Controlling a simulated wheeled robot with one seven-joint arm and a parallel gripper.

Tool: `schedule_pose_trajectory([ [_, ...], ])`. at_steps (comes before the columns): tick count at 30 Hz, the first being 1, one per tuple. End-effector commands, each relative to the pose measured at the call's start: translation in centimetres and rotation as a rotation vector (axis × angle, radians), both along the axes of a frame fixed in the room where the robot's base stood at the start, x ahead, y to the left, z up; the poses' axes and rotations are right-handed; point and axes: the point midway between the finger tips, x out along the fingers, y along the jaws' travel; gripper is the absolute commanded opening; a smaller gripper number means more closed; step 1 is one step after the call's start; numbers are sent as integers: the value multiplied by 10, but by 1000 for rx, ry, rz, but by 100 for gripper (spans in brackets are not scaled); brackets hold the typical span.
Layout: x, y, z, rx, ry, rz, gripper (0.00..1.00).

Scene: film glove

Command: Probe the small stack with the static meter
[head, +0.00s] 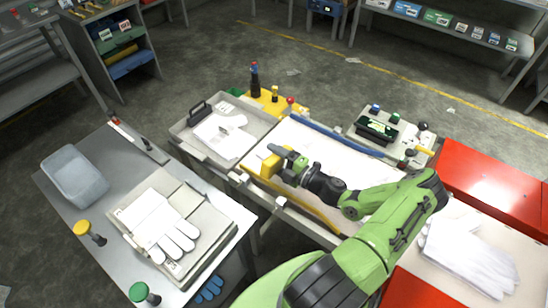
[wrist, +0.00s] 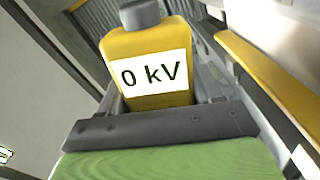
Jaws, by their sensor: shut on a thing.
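My gripper (head: 281,163) is shut on the static meter (head: 269,167), a yellow block with a dark grey end. In the wrist view the meter (wrist: 150,75) has a white label reading "0 kV". The gripper holds it above the left end of the pale central table (head: 318,152); clearance below cannot be told. A small pile of white sheets (head: 222,141), with a glove-like piece on top, lies in a grey tray (head: 196,151) left of the meter. A larger white glove (head: 163,228) lies on a flat board (head: 205,238) on the left table. Which pile is the small stack is not marked.
Yellow and blue rails edge the central table. A dark bottle (head: 255,82) stands on a yellow surface behind the tray. A clear bin (head: 74,177) and yellow-topped tool (head: 88,231) are on the left table. Red cabinets (head: 492,184) and white gloves (head: 470,258) lie right.

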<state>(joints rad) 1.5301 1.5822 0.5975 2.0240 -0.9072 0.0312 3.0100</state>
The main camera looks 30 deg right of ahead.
Motion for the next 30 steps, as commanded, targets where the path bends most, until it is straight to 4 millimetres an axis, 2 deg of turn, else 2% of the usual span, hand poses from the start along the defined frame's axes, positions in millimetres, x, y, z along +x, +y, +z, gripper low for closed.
schedule_pose_trajectory([
  [18,0,0,72,-1,-1,1,28],
  [30,0,0,69,0,-1,0,28],
])
